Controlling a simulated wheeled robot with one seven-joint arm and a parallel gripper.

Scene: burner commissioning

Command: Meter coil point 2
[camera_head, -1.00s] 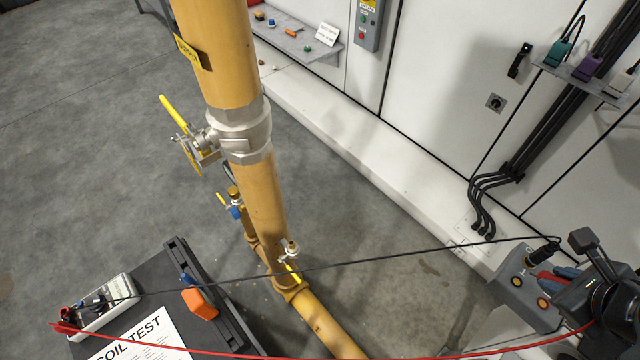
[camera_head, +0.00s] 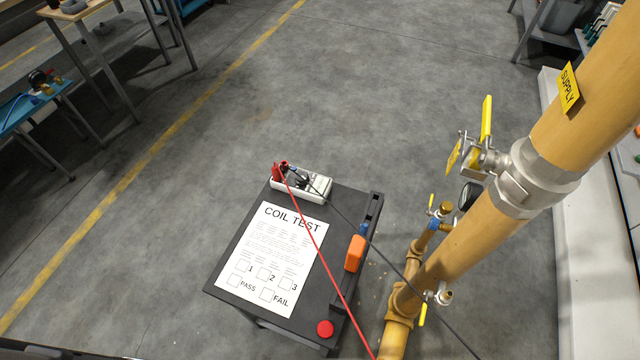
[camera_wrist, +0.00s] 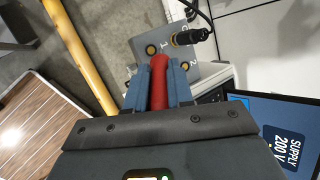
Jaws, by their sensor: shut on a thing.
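My gripper (camera_wrist: 158,68) shows in the wrist view, its blue fingers shut on a red probe (camera_wrist: 158,88). The grey coil box (camera_wrist: 138,42) lies just beyond the fingertips. It has a gold-ringed point 1 (camera_wrist: 152,50) and a gold-ringed point 2 (camera_wrist: 184,65). A black plug (camera_wrist: 185,38) sits at the box's upper socket. The probe's tip is hidden, so contact cannot be told. My gripper is outside the head view.
The black stand (camera_head: 245,238) carries a COIL TEST sheet (camera_head: 270,262), an orange-handled item (camera_head: 355,253) and a red button (camera_head: 325,328). A yellow supply pipe (camera_head: 475,245) with valves stands at right. A dark SUPPLY 200 V panel (camera_wrist: 265,110) is right in the wrist view.

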